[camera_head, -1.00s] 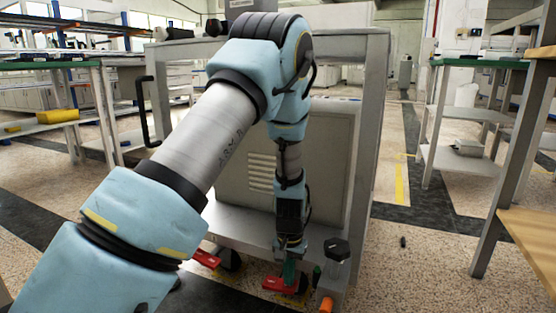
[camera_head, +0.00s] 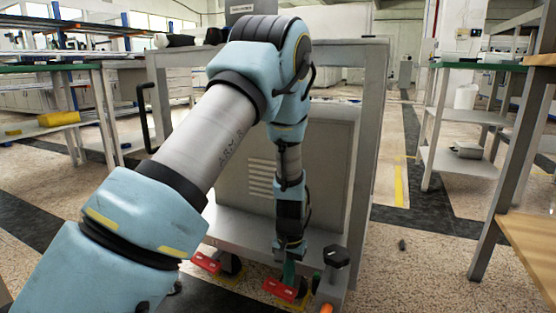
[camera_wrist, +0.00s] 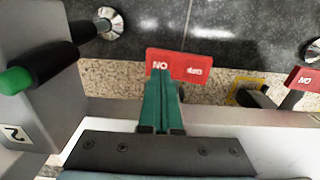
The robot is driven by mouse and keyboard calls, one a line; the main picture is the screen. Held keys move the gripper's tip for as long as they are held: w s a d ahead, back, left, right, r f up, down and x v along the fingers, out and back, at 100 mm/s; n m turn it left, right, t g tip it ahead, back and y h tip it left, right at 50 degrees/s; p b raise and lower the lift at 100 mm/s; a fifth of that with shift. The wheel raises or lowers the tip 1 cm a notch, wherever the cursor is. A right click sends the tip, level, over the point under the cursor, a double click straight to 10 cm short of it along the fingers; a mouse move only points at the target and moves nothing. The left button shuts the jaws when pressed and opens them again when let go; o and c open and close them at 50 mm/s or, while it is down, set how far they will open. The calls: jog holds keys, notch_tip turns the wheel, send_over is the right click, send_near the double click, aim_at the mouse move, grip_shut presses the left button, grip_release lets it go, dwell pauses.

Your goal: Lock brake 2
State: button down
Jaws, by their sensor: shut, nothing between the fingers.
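A red brake pedal (camera_head: 283,289) sits low at the front of the grey cart (camera_head: 228,221). In the wrist view this pedal (camera_wrist: 205,67) has white lettering at both ends, upside down, reading ON on the left and OFF on the right. My gripper (camera_head: 289,274) points down at it; in the wrist view its green fingers (camera_wrist: 163,82) are together and empty, with their tips over the ON end. I cannot tell whether they press on it. A label with a 2 (camera_wrist: 15,133) is on the grey part at the left.
Another red pedal (camera_head: 206,262) is to the left. A black handle with a green end (camera_wrist: 16,80) is left of my fingers. A black knob (camera_head: 337,257) stands right of my gripper.

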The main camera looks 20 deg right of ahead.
notch_tip(320, 180, up, 5)
jog(key=p, duration=0.4)
jog(key=shift+f, duration=0.1)
jog(key=w+a+r+n+p, duration=0.35)
jog(key=a+r+p, duration=0.25)
jog(key=a+r, duration=1.05)
jog(key=s+a+r+n+t+p, duration=0.2)
jog(key=s+a+r+n+p, duration=0.35)
jog(key=a+r, duration=0.8)
notch_tip(320, 180, up, 38)
jog(key=s+m+p, duration=0.1)
jog(key=s+p, duration=0.1)
jog(key=p, duration=3.4)
jog(key=shift+m+p, duration=0.3)
jog(key=shift+a, duration=0.1)
